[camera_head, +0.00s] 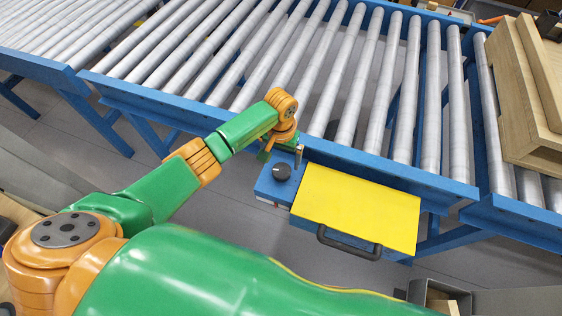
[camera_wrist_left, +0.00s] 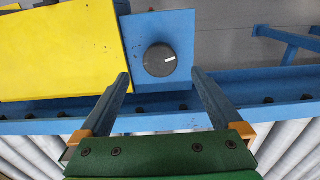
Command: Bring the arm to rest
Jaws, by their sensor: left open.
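My left arm reaches in from the left in the head view, and its gripper (camera_head: 284,155) hangs over the near blue rail of the roller conveyor, just beyond a black round knob (camera_head: 281,171). In the left wrist view the gripper (camera_wrist_left: 160,77) is open, with its two fingers apart and nothing between them. The gripper seems apart from the knob. My right gripper is not in view.
A yellow panel (camera_head: 355,207) with a dark handle (camera_head: 348,243) lies beside the knob. The roller conveyor (camera_head: 350,80) spans the back. A wooden pallet (camera_head: 530,100) stands on it at the right. Grey floor (camera_head: 240,195) shows below the rail.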

